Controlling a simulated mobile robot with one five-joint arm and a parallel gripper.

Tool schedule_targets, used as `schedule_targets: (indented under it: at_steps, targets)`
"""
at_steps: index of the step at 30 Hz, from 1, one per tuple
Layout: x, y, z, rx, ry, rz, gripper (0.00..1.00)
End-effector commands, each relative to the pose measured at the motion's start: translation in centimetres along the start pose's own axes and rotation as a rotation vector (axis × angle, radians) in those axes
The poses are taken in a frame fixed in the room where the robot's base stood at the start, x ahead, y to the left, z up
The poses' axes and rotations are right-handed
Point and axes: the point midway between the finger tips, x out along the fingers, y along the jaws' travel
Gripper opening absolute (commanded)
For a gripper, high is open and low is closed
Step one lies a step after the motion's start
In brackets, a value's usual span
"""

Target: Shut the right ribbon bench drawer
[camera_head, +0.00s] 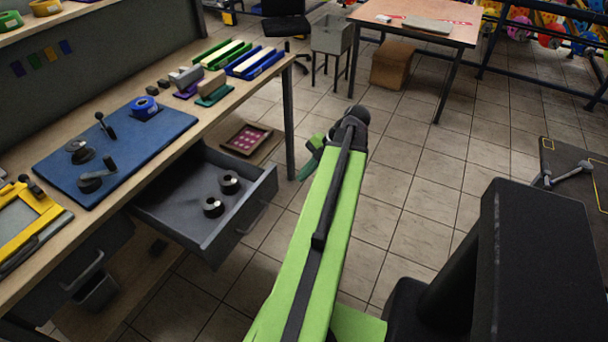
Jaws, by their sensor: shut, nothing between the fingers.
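The right ribbon bench drawer (258,202) is a dark grey drawer pulled well out from under the wooden bench at left. Its front has a bar handle and faces the open floor. Two small black rolls (213,207) lie inside it. My gripper (310,160), green and dark, shows only in part at the end of my green arm. It is shut and empty, and appears to the right of the drawer, beyond its far corner in the picture. My arm link hides some of it. I cannot tell its exact distance from the drawer front.
The bench top (240,88) holds a blue mat (125,150) with tools, colored strips and a yellow frame (30,225). Another drawer front with a handle (85,270) is at lower left. A bench leg (289,125) stands near my gripper. Tiled floor is clear at centre.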

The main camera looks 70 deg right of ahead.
Motion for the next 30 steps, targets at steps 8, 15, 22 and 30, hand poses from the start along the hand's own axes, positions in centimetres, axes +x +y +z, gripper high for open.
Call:
schedule_targets:
  at_steps: [8,15,22,30]
  targets:
    - [7.1,-0.4,0.3,-0.001,0.001,-0.001,0.0]
    - [8.0,3.0,0.1,0.0,0.001,-0.001,0.0]
    - [8.3,3.6,0.0,0.001,0.001,-0.001,0.0]
    - [8.2,3.9,0.6,0.0,0.001,-0.001,0.0]
